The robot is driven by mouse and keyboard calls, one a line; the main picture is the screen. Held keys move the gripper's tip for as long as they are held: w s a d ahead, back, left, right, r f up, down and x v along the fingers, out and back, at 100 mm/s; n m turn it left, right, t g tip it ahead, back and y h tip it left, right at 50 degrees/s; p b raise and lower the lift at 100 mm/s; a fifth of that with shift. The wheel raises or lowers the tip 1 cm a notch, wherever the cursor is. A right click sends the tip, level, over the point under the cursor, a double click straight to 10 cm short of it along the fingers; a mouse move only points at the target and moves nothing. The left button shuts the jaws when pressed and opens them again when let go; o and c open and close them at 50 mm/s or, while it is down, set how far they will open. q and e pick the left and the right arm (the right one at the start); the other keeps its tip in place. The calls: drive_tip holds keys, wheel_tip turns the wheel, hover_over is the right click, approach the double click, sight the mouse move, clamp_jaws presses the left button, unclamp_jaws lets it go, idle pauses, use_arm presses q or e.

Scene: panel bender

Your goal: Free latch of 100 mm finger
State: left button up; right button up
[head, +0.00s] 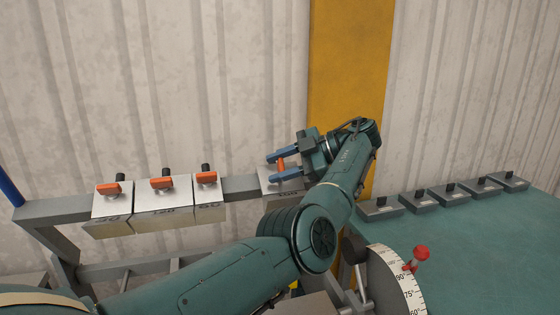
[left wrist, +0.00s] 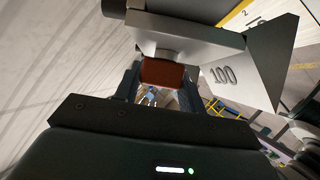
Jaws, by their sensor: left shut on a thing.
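The 100 mm finger (head: 268,187) is a metal block on the grey rail, partly hidden by my left gripper. In the left wrist view its face (left wrist: 232,76) is marked 100. Its orange latch (head: 281,162) also shows in the left wrist view (left wrist: 162,73), between the two fingers. My left gripper (head: 269,168) reaches in from the right with its blue fingers on either side of the latch and is shut on it. My right gripper is in neither view.
Three similar metal fingers with orange latches, left (head: 112,205), middle (head: 163,196) and right (head: 207,190), sit further left on the rail (head: 240,186). A green table (head: 480,240) at right carries several dark blocks. An angle dial (head: 392,285) with a red knob (head: 421,252) stands in front.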

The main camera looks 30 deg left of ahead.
use_arm(q)
drive_tip(key=o, duration=1)
